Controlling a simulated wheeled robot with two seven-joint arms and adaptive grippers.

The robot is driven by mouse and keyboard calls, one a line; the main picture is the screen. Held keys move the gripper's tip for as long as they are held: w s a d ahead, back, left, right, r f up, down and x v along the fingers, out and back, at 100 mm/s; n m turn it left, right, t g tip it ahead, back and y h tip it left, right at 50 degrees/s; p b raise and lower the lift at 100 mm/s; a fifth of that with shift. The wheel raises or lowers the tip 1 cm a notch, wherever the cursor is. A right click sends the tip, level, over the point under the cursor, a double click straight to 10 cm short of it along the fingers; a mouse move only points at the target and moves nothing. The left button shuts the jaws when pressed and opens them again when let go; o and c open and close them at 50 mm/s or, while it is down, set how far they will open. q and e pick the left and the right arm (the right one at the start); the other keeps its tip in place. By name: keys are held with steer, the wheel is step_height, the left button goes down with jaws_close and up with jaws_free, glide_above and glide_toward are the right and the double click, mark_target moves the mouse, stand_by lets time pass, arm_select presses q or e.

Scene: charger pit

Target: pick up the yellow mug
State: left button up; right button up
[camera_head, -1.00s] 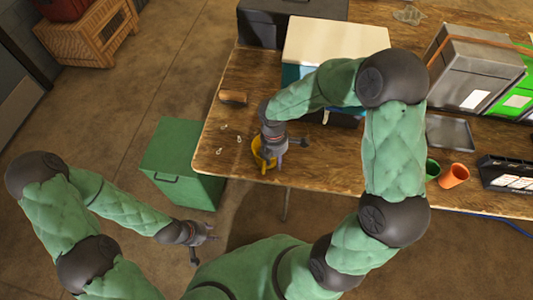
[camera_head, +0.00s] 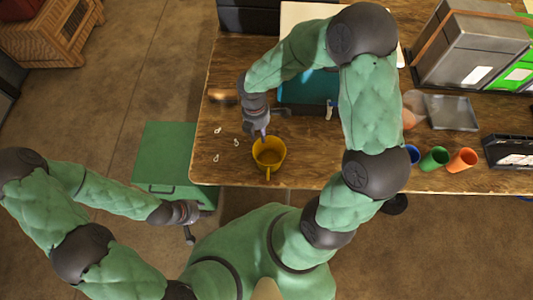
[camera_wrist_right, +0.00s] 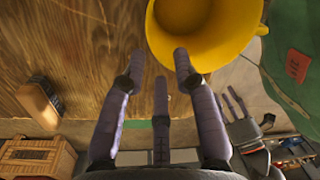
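The yellow mug (camera_head: 268,153) stands upright on the wooden table near its front edge, its handle toward the edge. In the right wrist view the mug (camera_wrist_right: 205,32) fills the top, just beyond the fingertips. My right gripper (camera_head: 262,132) is at the far side of the mug's rim in the head view. In the wrist view its fingers (camera_wrist_right: 160,75) are spread apart with nothing between them. Contact with the rim cannot be told. My left gripper (camera_head: 194,225) hangs low beside the green cabinet, away from the table; its fingers are small and partly hidden.
Blue (camera_head: 412,154), green (camera_head: 435,159) and orange (camera_head: 462,160) cups stand to the right. A grey tray (camera_head: 452,113) and a black rack (camera_head: 508,152) are near them. A brush (camera_head: 222,96) and small clear items lie left of the mug. The green cabinet (camera_head: 160,160) stands beside the table.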

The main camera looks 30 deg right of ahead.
mark_target(260, 141)
steer(key=f, duration=0.1)
steer(key=f+b, duration=0.1)
steer(key=f, duration=0.2)
steer(key=shift+s+f, duration=0.25)
steer(key=shift+f, duration=0.1)
step_height(260, 141, down, 5)
steer(key=b, duration=0.2)
steer(key=shift+s+r+b, duration=0.1)
steer(key=shift+r+b, duration=0.05)
steer(key=shift+b, duration=0.15)
steer(key=shift+r, duration=0.1)
jaws_close()
